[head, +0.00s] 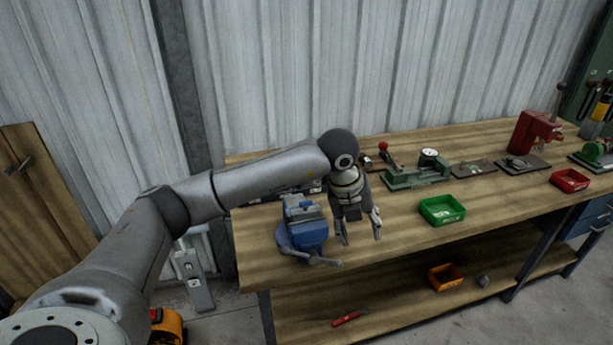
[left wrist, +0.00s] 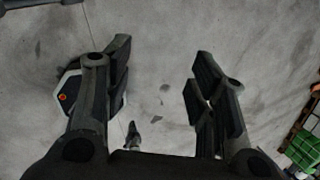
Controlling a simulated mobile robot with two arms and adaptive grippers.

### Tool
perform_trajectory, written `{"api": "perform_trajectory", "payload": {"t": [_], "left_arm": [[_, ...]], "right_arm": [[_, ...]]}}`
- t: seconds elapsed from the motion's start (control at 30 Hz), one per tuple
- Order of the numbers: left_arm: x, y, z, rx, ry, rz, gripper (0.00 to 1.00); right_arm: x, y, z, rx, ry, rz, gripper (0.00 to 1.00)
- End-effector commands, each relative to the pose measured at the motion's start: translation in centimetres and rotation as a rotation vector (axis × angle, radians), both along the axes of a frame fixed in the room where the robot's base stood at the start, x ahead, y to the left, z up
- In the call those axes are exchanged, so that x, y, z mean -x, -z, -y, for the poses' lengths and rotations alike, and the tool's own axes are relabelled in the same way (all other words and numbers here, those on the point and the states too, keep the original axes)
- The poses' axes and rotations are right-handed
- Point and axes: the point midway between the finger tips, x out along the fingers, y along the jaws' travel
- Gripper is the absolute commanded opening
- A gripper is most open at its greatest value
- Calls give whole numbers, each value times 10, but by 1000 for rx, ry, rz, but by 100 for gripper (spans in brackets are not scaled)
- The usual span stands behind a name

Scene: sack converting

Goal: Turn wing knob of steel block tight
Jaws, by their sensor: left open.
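I cannot pick out the steel block or its wing knob with certainty; small dark parts stand behind my left wrist, partly hidden by it, at the back of the bench. My left gripper (head: 360,233) points down over the workbench (head: 400,222), just right of the blue vise (head: 303,232). Its two fingers are spread and nothing is between them. In the left wrist view the open fingers (left wrist: 162,62) show against bare grey floor. My right gripper is in neither view.
A green bin (head: 441,210) stands right of my left gripper. Behind it are a green fixture (head: 410,178) and small plates. A red press (head: 533,132) and red bin (head: 570,180) stand farther right. An orange bin (head: 446,278) is on the lower shelf.

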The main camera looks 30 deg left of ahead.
Motion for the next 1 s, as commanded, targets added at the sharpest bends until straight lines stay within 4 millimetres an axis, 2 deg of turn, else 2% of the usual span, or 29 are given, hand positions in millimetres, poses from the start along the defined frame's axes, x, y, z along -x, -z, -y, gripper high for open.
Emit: {"api": "perform_trajectory", "payload": {"t": [0.03,0.13,0.2,0.33,0.47,0.8,1.0], "left_arm": [[-5,-31,-32,-97,-73,5,52],[-7,-60,-81,-242,-199,8,52],[-7,-75,-103,-308,-264,9,52],[-5,-86,-124,-368,-329,11,52],[-7,-77,-131,-377,-338,7,52],[-22,-19,-148,-375,-335,6,52],[-29,4,-154,-373,-333,9,52]], "right_arm": [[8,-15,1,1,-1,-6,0],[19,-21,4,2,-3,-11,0],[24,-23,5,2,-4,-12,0],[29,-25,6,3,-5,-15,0],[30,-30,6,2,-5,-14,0],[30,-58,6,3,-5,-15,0],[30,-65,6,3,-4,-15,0]]}}
